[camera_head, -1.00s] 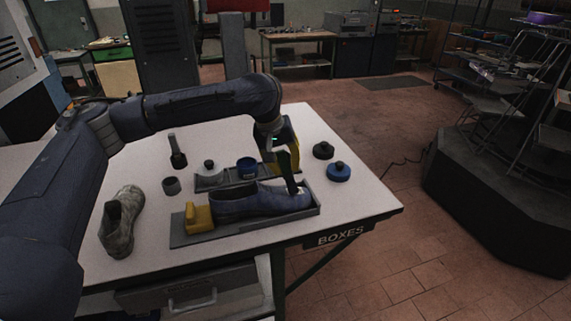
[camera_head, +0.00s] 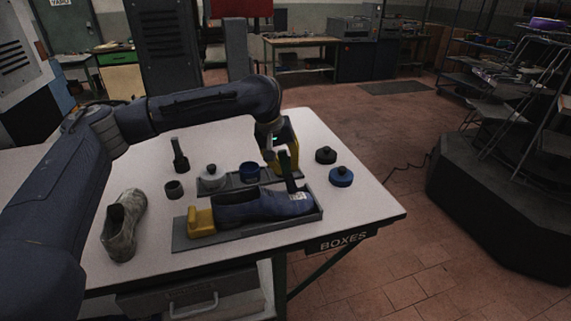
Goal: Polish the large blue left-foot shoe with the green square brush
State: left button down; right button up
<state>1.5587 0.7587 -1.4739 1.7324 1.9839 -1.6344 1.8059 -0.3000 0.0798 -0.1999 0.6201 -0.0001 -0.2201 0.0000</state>
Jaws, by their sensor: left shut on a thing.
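The blue shoe (camera_head: 250,208) lies lengthwise in a grey tray on the white table, its toe to the right. A pale patch shows on its toe. My left gripper (camera_head: 285,168) is above the toe, shut on a dark upright tool (camera_head: 291,186), which I take for the brush. The tool's lower end is at the top of the toe; whether it touches is hard to tell. Its green colour and square shape cannot be made out. My right gripper is not in view.
A grey-green shoe (camera_head: 124,226) stands at the left. A yellow block (camera_head: 201,222) sits at the shoe's heel. Behind are a dark brush-like tool (camera_head: 180,156), a dark cup (camera_head: 174,189), a pale knobbed jar (camera_head: 212,178) and a blue jar (camera_head: 249,173). Dark (camera_head: 326,156) and blue (camera_head: 341,177) knobbed pieces stand right.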

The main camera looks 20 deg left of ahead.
pick_arm(q)
jog(key=shift+s+d, duration=0.75)
jog(key=shift+s, duration=0.3)
jog(key=shift+w+a, duration=0.5)
jog(key=shift+w, duration=0.15)
jog(key=shift+w+a, duration=0.45)
jog(key=shift+w, duration=0.2)
jog(key=shift+s+d, duration=0.1)
jog(key=shift+s+d+f, duration=0.1)
jog(key=shift+s+d, duration=0.35)
jog(key=shift+s, duration=0.2)
jog(key=shift+s+d+f, duration=0.1)
jog(key=shift+s+d, duration=0.3)
jog(key=shift+s, duration=0.2)
jog(key=shift+r, duration=0.1)
jog(key=shift+r, duration=3.55)
